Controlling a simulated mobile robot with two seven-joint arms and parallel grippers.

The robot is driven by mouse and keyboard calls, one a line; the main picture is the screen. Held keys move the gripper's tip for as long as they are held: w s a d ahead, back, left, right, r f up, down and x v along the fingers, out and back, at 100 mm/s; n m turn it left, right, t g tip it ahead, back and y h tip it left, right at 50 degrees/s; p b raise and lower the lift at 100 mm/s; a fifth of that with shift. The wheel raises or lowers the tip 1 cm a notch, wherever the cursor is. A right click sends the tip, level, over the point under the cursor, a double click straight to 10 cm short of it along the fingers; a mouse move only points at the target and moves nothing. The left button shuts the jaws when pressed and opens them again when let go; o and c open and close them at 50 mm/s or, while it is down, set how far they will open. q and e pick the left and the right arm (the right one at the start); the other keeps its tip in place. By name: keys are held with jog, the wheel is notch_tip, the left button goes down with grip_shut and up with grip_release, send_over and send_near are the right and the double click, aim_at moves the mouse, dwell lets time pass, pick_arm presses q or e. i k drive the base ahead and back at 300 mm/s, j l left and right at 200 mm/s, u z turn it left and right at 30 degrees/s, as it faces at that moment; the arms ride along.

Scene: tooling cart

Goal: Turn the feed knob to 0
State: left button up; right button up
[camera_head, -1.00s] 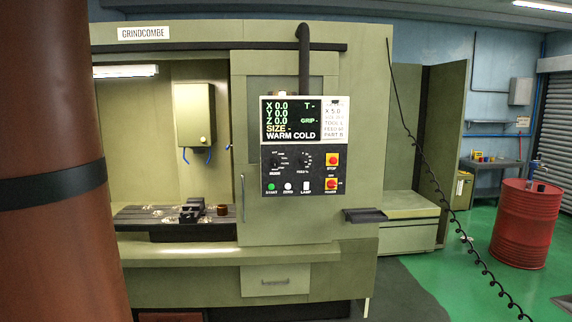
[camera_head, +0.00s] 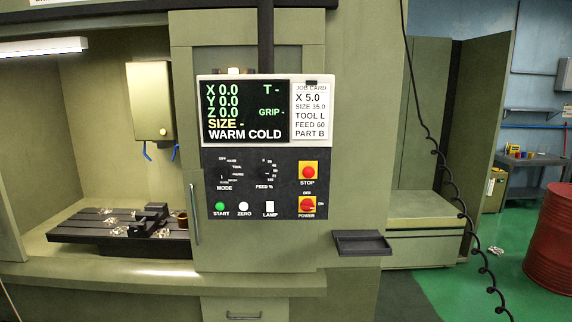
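The feed knob (camera_head: 268,172) is a black dial on the black lower half of the control panel, above the label "FEED %", with a ring of small white numbers. Its pointer is too small to read. The mode knob (camera_head: 226,176) is to its left. The screen (camera_head: 244,110) above reads X, Y and Z 0.0, and "WARM COLD". The job card (camera_head: 310,112) beside it reads FEED 60. Neither of my grippers is in view.
A red stop button (camera_head: 308,172) and a red power switch (camera_head: 307,206) sit right of the knob. Start, zero and lamp buttons are below. A small dark tray (camera_head: 361,243) juts out at lower right. A coiled cable (camera_head: 458,190) hangs right. The space before the panel is clear.

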aim_at(263, 172)
jog(key=i+j, duration=0.15)
jog(key=i, duration=0.3)
jog(key=i+j, duration=0.2)
jog(key=i, duration=0.25)
jog(key=i+j, duration=0.15)
jog(key=i, duration=0.25)
jog(key=i+j, duration=0.2)
jog(key=i, duration=0.25)
jog(key=i+j, duration=0.1)
jog(key=j, duration=0.2)
jog(key=i+j, duration=0.1)
jog(key=j, duration=0.15)
